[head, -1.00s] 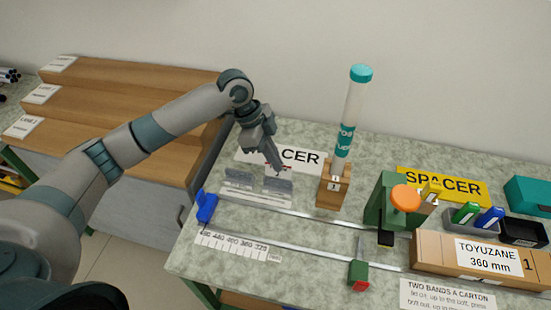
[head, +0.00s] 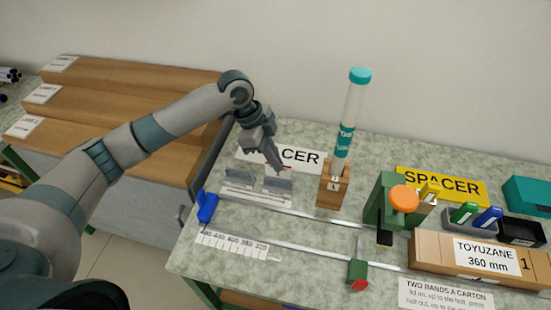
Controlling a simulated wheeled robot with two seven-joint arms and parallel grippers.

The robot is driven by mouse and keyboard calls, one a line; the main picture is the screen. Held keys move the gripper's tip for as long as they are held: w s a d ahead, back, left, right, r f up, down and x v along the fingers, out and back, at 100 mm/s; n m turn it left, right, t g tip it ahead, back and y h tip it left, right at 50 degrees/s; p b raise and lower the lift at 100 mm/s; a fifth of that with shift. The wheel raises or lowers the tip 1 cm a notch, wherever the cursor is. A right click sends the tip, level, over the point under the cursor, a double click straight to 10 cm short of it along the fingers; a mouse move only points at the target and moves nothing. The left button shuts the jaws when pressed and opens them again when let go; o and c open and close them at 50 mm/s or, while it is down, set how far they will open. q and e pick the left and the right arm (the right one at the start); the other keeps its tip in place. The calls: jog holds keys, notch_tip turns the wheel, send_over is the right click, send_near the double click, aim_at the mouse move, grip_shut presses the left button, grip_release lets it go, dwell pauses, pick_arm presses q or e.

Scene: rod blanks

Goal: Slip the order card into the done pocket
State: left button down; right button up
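My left gripper (head: 282,169) points down just above the right one of two small grey holders (head: 278,184) on a pale strip at the back left of the bench. The left grey holder (head: 239,178) stands beside it. I cannot read which one is the done pocket. The order card cannot be made out clearly; only a tiny reddish speck shows at the fingertips. The fingers look close together, but whether they are shut on anything is too small to tell. My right gripper is out of view.
A clear tube with teal cap (head: 354,115) stands in a wooden block (head: 332,188) to the right. Nearby are a green fixture with an orange knob (head: 404,198), a yellow SPACER sign (head: 440,184) and a long carton (head: 430,250). Wooden steps (head: 130,105) stand left.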

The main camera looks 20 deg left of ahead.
aim_at(279, 177)
pick_arm(q)
jog(key=shift+f+b, duration=0.55)
jog(key=shift+f, duration=1.6)
dwell(0.4)
jog(key=c, duration=2.5)
grip_release()
jog(key=o, duration=0.5)
